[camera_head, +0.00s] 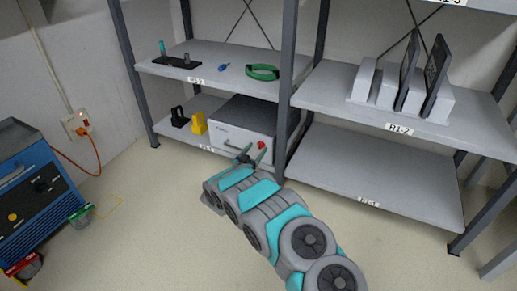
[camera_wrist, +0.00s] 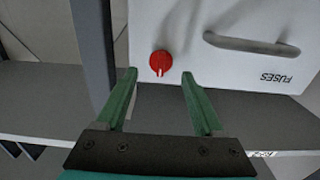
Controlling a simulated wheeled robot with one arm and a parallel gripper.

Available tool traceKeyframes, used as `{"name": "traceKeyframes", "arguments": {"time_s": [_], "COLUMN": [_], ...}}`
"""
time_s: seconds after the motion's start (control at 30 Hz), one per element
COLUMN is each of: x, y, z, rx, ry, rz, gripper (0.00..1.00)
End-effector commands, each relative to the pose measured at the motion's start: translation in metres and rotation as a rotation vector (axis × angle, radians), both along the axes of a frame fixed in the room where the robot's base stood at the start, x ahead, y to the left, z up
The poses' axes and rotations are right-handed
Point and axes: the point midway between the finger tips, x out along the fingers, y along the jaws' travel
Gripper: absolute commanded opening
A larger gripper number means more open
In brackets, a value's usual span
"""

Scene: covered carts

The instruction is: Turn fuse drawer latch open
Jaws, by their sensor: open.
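The fuse drawer (camera_head: 245,127) is a grey and white box on the lower left shelf. Its white front (camera_wrist: 225,70) carries a curved grey handle (camera_wrist: 250,44) and the label FUSES, upside down in the wrist view. The latch is a round red knob (camera_wrist: 161,62) with a notch at its lower edge in that view; it also shows in the head view (camera_head: 262,145). My gripper (camera_wrist: 157,72) is open and empty, with its green fingers pointing at the drawer front, one to each side of the knob in the picture. I see no contact with the knob. The gripper shows small in the head view (camera_head: 246,155).
A dark shelf post (camera_head: 285,90) stands close to the right of the drawer in the head view. A yellow block (camera_head: 199,123) and a black one (camera_head: 179,117) sit left of the drawer. A blue machine (camera_head: 38,200) stands at far left. The lower right shelf (camera_head: 370,175) is bare.

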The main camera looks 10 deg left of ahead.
Motion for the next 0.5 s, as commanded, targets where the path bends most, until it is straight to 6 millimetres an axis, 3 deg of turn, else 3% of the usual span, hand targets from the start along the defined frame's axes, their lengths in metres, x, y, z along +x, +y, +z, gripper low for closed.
{"name": "traceKeyframes", "arguments": {"time_s": [0.2,0.5], "x": [0.019,0.021], "y": [-0.007,-0.008], "z": [0.000,0.001], "rx": [0.002,0.001], "ry": [-0.002,-0.001], "rz": [-0.001,0.000], "gripper": [0.70,0.70]}}
